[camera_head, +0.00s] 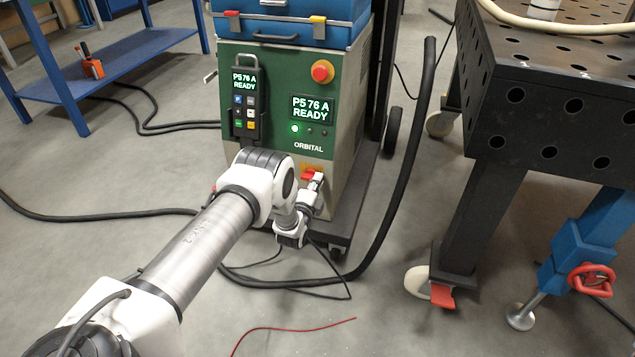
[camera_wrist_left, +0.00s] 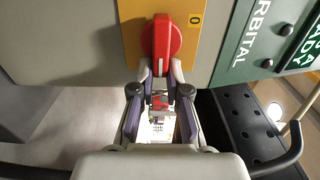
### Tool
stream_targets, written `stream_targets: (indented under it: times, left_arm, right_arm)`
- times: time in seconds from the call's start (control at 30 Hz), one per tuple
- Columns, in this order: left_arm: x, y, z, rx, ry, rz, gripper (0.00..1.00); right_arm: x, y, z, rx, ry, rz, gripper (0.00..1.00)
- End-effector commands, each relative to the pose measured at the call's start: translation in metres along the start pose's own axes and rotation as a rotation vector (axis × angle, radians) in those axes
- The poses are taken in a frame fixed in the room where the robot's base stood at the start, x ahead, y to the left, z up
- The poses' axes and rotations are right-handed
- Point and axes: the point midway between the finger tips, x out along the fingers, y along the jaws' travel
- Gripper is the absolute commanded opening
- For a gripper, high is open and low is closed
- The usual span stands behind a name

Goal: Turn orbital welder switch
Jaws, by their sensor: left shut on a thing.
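The orbital welder (camera_head: 340,150) is a green and grey cabinet with "ORBITAL" on its front. Its switch is a red knob (camera_wrist_left: 161,38) on a yellow plate (camera_wrist_left: 187,45) marked "0" in the left wrist view. In the head view the red knob (camera_head: 308,174) shows low on the front, partly hidden by my gripper. My left gripper (camera_head: 316,182) is at the knob. In the left wrist view its fingertips (camera_wrist_left: 161,72) are shut on the knob's near end, one on each side. My right gripper is in neither view.
A pendant (camera_head: 245,105) and a screen (camera_head: 312,109) both read "P5 76 A READY". A red emergency button (camera_head: 322,71) sits above. A thick black hose (camera_head: 405,180) curves beside the cart. A perforated table (camera_head: 540,105) stands right, a blue bench (camera_head: 110,70) left.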

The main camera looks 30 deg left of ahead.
Motion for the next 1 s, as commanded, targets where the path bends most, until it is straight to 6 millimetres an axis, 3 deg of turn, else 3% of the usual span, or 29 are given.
stream_targets:
  times: [0.03, 0.17, 0.2, 0.23, 0.27, 0.53, 0.67, 1.0]
  left_arm:
    - [-0.002, 0.003, 0.008, 0.0, -0.018, 0.007, 0.0]
    - [-0.002, 0.003, 0.008, -0.001, -0.018, 0.006, 0.0]
    - [-0.002, 0.003, 0.008, -0.001, -0.018, 0.006, 0.25]
    - [-0.002, 0.003, 0.009, -0.001, -0.018, 0.006, 0.36]
    - [-0.001, 0.003, 0.008, -0.001, -0.018, 0.005, 0.4]
    - [-0.001, 0.001, 0.005, -0.002, -0.01, 0.001, 0.4]
    - [-0.01, 0.001, 0.004, -0.002, -0.01, 0.004, 0.4]
    - [-0.091, 0.002, 0.007, -0.002, -0.015, 0.006, 0.4]
  right_arm:
    - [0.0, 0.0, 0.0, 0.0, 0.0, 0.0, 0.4]
    - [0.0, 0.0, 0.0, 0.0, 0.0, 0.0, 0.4]
    - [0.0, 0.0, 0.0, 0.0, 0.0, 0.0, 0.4]
    - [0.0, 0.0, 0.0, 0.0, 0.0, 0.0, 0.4]
    - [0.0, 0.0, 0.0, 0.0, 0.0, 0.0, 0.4]
    - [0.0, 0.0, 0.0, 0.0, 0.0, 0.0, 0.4]
    - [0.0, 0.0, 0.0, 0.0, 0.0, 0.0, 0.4]
    - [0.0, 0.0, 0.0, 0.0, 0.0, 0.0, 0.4]
